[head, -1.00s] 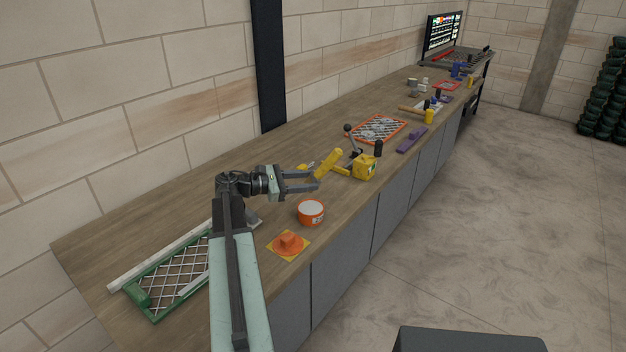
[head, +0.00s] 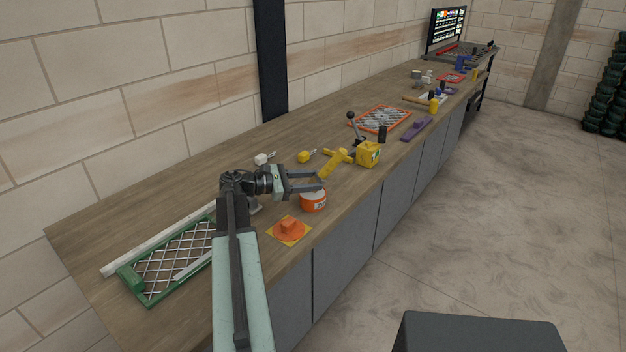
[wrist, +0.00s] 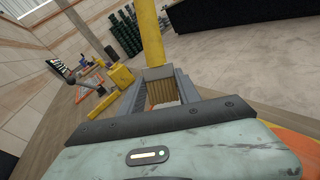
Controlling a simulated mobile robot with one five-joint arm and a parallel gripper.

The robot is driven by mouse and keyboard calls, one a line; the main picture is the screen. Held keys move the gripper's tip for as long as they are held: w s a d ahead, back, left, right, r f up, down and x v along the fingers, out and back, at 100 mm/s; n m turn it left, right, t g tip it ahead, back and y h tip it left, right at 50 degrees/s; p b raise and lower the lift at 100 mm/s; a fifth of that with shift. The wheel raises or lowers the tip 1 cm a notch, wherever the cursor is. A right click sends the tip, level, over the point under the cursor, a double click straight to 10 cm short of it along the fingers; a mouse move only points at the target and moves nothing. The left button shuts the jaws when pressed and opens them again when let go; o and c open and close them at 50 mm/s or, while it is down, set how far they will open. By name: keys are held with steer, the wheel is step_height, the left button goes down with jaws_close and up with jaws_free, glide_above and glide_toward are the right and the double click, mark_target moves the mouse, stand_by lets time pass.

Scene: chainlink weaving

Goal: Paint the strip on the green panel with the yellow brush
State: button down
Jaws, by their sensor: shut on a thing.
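My gripper (head: 318,184) is shut on the yellow brush (head: 333,163), whose handle leans up and away from the fingertips. In the wrist view the yellow handle (wrist: 151,35) rises beyond the fingers, and tan bristles (wrist: 163,92) show between them. The gripper is over the orange paint can (head: 313,202); whether the bristles touch the paint is hidden. The green panel (head: 151,301), with a white lattice, lies at the near left of the bench. A pale strip (head: 193,268) crosses its lattice; my arm hides the panel's right end.
A yellow box (head: 369,154), an orange-framed lattice panel (head: 381,118) and a purple bar (head: 417,128) are farther along the wooden bench (head: 215,165). A white bar (head: 150,243) lies behind the green panel.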

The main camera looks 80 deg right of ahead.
steer(key=shift+f+b, duration=0.55)
steer(key=shift+f, duration=0.05)
stand_by(1.6)
step_height(320, 180, up, 7)
steer(key=p, duration=0.7)
steer(key=shift+r, duration=0.15)
